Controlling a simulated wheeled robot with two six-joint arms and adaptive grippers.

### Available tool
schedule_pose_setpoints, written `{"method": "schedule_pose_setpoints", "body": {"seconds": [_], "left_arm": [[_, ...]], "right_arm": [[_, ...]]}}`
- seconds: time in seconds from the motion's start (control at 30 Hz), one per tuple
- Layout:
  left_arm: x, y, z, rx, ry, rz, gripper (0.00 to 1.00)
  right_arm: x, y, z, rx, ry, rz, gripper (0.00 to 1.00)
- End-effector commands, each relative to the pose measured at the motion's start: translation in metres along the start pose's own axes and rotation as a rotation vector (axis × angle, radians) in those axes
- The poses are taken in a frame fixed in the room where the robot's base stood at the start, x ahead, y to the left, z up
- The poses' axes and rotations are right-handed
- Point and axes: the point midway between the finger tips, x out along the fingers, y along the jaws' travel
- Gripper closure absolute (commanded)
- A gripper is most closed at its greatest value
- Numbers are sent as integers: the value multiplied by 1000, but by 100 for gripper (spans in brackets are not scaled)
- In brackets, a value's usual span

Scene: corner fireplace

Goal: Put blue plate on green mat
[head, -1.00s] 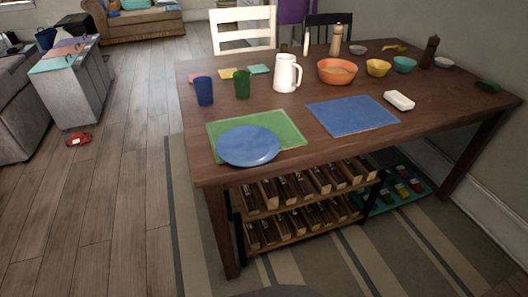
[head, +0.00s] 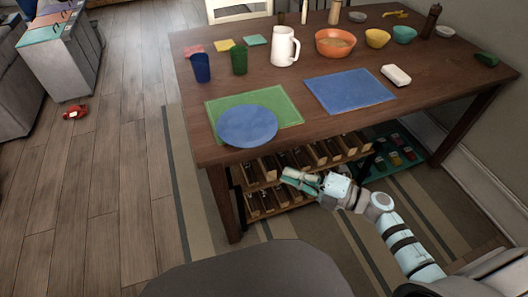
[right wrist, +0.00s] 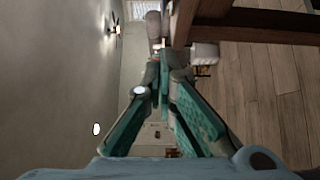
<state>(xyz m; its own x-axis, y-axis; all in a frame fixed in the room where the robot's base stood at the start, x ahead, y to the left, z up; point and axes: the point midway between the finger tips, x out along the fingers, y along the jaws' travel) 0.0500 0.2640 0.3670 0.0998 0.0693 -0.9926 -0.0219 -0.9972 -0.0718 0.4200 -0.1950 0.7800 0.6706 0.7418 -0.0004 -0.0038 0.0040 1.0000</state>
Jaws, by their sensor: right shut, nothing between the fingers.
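The blue plate (head: 247,126) lies partly on the green mat (head: 284,107). It covers the mat's front left part and its front rim reaches past the mat toward the table's front edge. My right gripper (head: 292,179) is in front of the table, below the tabletop and to the right of the plate, apart from it. It is shut and empty. In the right wrist view, its fingers (right wrist: 163,62) come together ahead, with the plate and mat out of view. My left gripper is not in view.
A blue mat (head: 349,92) lies to the right of the green mat. A blue cup (head: 201,68), green cup (head: 239,61) and white pitcher (head: 284,46) stand behind. The wooden table (head: 416,94) has a rack (head: 268,203) of bottles or boxes beneath it.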

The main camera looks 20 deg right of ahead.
Motion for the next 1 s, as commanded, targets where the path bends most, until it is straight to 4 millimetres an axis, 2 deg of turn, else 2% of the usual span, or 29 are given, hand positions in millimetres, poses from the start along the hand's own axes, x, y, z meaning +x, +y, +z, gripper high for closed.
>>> {"method": "schedule_pose_setpoints", "body": {"seconds": [0.3,0.4,0.63,1.0], "left_arm": [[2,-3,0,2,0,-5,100],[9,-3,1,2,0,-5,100],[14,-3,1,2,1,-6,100],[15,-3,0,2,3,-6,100]], "right_arm": [[70,0,0,5,-3,5,100],[82,-2,14,3,-3,3,100],[95,-1,28,5,-4,2,100],[94,-1,33,5,-10,1,100]]}}
